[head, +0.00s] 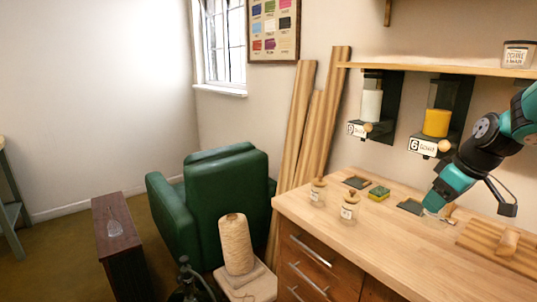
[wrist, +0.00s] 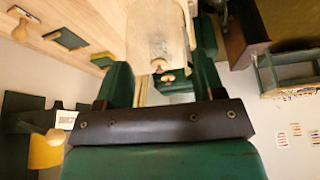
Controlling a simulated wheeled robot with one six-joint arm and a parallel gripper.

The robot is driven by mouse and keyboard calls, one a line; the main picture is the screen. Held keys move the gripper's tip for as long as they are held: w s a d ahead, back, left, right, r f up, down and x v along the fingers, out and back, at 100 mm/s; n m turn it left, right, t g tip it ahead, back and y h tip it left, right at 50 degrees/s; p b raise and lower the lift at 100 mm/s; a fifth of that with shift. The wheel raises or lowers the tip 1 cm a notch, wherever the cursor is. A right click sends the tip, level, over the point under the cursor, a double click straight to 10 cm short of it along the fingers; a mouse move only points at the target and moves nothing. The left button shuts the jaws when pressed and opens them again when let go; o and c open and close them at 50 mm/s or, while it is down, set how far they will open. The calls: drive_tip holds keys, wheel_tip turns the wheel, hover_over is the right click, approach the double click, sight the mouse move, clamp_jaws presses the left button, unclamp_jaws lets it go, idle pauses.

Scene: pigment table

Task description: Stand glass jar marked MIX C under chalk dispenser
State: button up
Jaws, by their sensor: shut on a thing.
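My gripper (head: 435,206) is low over the right part of the bench, mostly hidden by my own arm. In the wrist view my gripper (wrist: 163,72) is shut on a pale, see-through thing (wrist: 157,38), likely a glass jar; no mark on it is readable. Two dispensers hang under the shelf: one with a white fill (head: 371,106) on the left, one with a yellow fill (head: 437,122) on the right. Their labels are too small to read surely. Two corked glass jars, a farther one (head: 318,193) and a nearer one (head: 349,209), stand at the bench's left end; their marks are unreadable.
A dark pad (head: 357,182) lies below the white dispenser, another (head: 409,206) below the yellow one. A green and yellow sponge (head: 378,193) lies between them. A wooden rack (head: 488,241) is at the right. Another jar (head: 518,55) stands on the shelf. The bench's front middle is clear.

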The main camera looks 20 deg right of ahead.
drive_tip(key=w+a+f+m+h, duration=0.1)
drive_tip(key=w+a+f+m, duration=0.35)
drive_tip(key=a+f, duration=1.1)
drive_tip(key=s+a+f, duration=0.2)
drive_tip(key=a+f, duration=0.1)
drive_tip(key=f, duration=0.2)
drive_tip(key=s+a+f+n, duration=0.1)
drive_tip(key=s+a+f, duration=0.1)
drive_tip(key=f, duration=0.4)
drive_tip(key=shift+a, duration=0.6)
drive_tip(key=shift+s+f, duration=0.1)
